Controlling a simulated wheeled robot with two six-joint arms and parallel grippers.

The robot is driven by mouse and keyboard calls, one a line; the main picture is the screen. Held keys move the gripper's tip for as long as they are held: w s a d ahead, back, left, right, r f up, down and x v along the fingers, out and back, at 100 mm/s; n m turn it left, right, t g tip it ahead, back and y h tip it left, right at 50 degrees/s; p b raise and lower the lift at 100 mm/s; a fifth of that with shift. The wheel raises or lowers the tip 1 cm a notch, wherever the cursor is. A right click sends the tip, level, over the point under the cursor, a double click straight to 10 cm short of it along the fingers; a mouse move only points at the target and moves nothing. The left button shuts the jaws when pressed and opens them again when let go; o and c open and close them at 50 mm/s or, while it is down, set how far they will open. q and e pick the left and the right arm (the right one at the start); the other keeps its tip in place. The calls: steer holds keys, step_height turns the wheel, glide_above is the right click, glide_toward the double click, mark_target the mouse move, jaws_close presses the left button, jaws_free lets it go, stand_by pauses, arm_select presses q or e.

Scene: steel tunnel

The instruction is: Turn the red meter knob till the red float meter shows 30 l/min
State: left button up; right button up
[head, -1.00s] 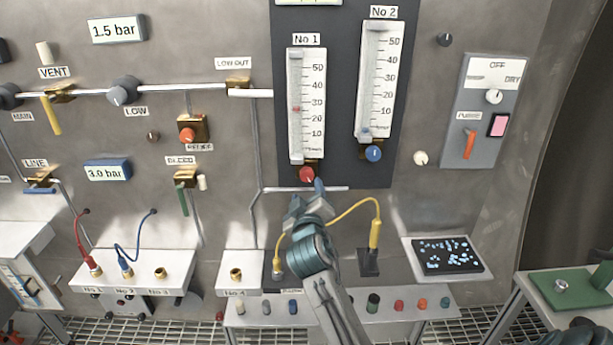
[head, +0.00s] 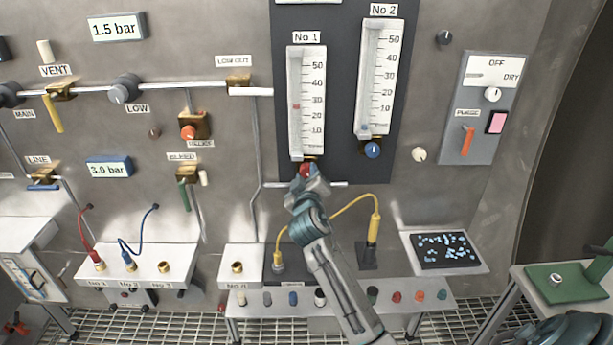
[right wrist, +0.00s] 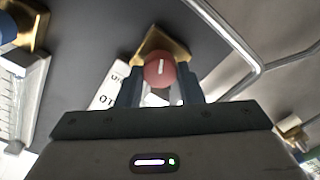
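The red meter knob (head: 306,170) sits at the foot of the No 1 float meter (head: 307,115). In the right wrist view the round red knob (right wrist: 160,70) has a white pointer line, nearly upright. The red float (head: 296,106) stands a little below the 30 mark. My right gripper (head: 308,182) is at the knob from below and covers part of it in the head view. In the right wrist view its two fingers (right wrist: 162,84) stand apart, one on each side of the knob, with narrow gaps. My left gripper is not in view.
The No 2 meter (head: 379,80) with its blue knob (head: 372,149) is close on the right. A pipe (head: 325,184) runs just below the red knob. A yellow cable (head: 350,206) arches beside my right arm. A sloped dark screen (head: 445,250) stands at lower right.

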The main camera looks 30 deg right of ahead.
steer(key=shift+f+m+b, duration=0.2)
steer(key=shift+m+b, duration=0.3)
steer(key=shift+b, duration=0.4)
steer(key=shift+r+m+b, duration=0.15)
steer(key=shift+m+b, duration=0.3)
steer(key=shift+m, duration=0.05)
steer(key=o, duration=1)
steer(key=shift+s, duration=0.1)
